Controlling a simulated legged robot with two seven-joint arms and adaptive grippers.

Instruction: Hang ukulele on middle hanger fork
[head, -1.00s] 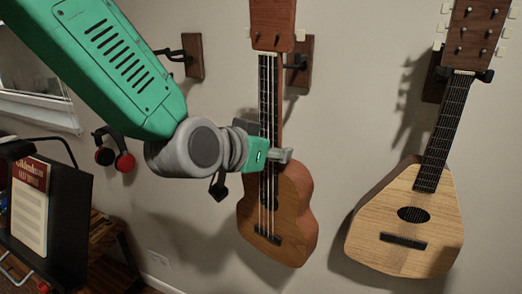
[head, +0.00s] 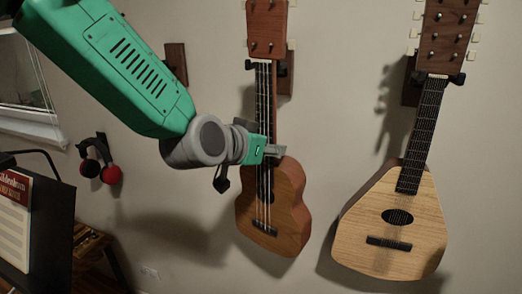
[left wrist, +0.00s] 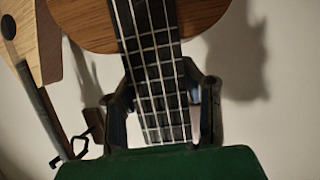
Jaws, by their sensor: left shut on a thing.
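The ukulele (head: 285,212), with a brown body and dark fretboard, is upright in front of the wall in the head view. My left gripper (head: 268,152) is shut on its neck, just above the body. The left wrist view shows my fingers (left wrist: 163,112) on either side of the ukulele's fretboard (left wrist: 150,65). The middle hanger fork (head: 250,65) shows just below the ukulele's headstock, with its wooden plate (head: 286,75) behind. The neck appears to lie between the prongs. Whether the headstock rests on them I cannot tell. My right gripper is not in view.
A pale angular guitar (head: 420,218) hangs to the right. An empty wooden hanger plate (head: 176,62) is to the left, partly behind my arm. Red headphones (head: 100,168) hang on the wall, and a black music stand (head: 45,225) is at far left.

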